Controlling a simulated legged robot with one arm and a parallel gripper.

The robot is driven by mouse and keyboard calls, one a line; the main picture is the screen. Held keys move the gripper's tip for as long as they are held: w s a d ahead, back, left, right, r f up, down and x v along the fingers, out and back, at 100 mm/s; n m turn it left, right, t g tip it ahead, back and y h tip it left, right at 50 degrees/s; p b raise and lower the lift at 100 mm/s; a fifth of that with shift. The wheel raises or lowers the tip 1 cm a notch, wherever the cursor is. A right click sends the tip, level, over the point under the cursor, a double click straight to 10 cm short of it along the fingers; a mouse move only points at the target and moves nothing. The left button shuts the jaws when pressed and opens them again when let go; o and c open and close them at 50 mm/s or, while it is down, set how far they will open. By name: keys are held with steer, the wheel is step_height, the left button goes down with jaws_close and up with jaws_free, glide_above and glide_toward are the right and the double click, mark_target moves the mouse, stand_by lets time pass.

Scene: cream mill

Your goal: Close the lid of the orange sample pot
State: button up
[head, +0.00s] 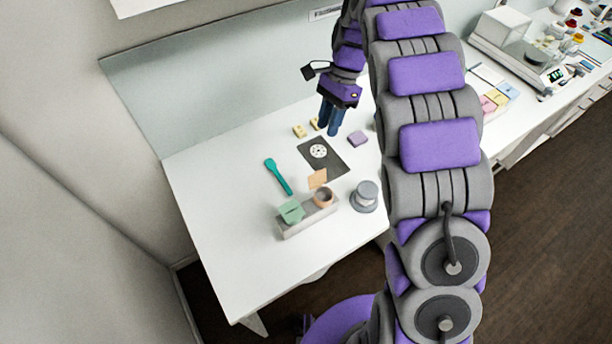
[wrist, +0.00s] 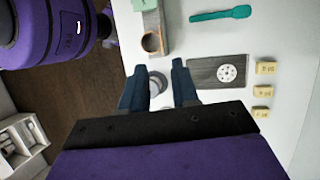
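The orange sample pot (head: 324,199) sits in the right end of a pale grey rack (head: 296,229) near the front of the table. Its peach-orange lid (head: 317,178) stands raised behind the round open mouth. In the wrist view the pot (wrist: 147,42) shows its ring-shaped mouth near the top, beyond my fingertips. My gripper (head: 331,117) is above the back part of the table, behind the pot and apart from it. In the wrist view my gripper (wrist: 159,75) has its two blue fingers spread with nothing held between them.
A green pot (head: 291,211) shares the rack. A grey round knobbed object (head: 365,196) stands right of it. The table's left front is clear.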

glide_toward(318, 171)
steer(key=s+a+f, duration=0.2)
steer(key=a+f, duration=0.1)
steer(key=f, duration=0.3)
steer(key=shift+m, duration=0.3)
steer(key=f, duration=0.1)
steer(key=s+d+f+b, duration=0.1)
steer(key=f, duration=0.1)
steer(key=s+f, duration=0.1)
steer(key=shift+d+f, duration=0.3)
steer(key=shift+d, duration=0.1)
steer(key=shift+a+f, duration=0.15)
steer(key=shift+a, duration=0.1)
steer(key=shift+a+f, duration=0.15)
steer(key=shift+a, duration=1.1)
steer(key=shift+c, duration=0.5)
steer(key=shift+d, duration=0.25)
steer(key=shift+c, duration=0.8)
steer(key=shift+d, duration=0.9)
jaws_close()
steer(key=shift+a, duration=0.35)
